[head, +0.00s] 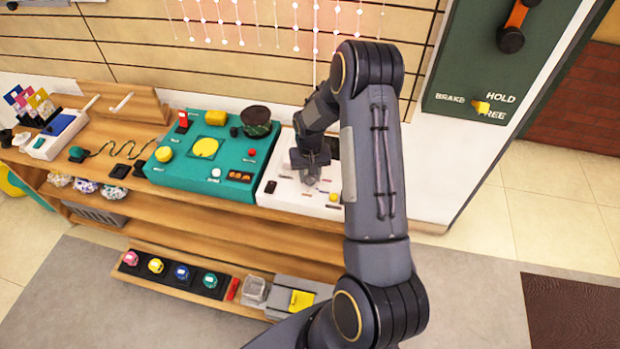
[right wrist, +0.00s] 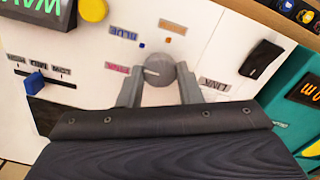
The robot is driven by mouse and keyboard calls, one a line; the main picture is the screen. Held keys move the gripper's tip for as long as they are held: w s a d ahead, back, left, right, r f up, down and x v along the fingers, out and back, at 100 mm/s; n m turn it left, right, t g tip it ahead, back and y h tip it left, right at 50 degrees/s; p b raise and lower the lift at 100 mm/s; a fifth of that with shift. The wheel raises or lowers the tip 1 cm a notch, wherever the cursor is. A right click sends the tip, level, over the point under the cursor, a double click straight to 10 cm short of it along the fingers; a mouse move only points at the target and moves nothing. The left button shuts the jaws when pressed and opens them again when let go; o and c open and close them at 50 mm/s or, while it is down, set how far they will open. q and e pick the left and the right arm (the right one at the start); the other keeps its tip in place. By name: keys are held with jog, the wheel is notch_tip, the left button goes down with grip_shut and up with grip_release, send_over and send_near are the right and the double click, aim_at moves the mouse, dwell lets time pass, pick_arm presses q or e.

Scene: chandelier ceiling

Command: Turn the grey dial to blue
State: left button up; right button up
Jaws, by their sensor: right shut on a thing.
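The grey dial (right wrist: 159,69) is on a white panel (right wrist: 90,95) in the right wrist view. Its white mark points left in that view, toward the pink label (right wrist: 118,68). The blue label (right wrist: 123,32) and a small blue square (right wrist: 141,45) lie up and left of the dial. My right gripper (right wrist: 160,85) is shut on the dial, a finger on each side. In the head view my right gripper (head: 310,172) is down over the white panel (head: 272,190) and mostly hides the dial. My left gripper is not in view.
A black switch (right wrist: 261,58), a blue slider (right wrist: 34,84) and a yellow knob (right wrist: 94,9) are near the dial. A teal panel (head: 228,185) with buttons stands left of the white one on the wooden shelf. Beaded strings (head: 240,25) hang behind.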

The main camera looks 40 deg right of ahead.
aim_at(310, 178)
jog(key=n+b, duration=0.1)
jog(key=n, duration=0.2)
jog(key=shift+n+b, duration=0.6)
jog(key=shift+n, duration=0.7)
jog(key=o, duration=1)
jog(key=shift+r, duration=3.95)
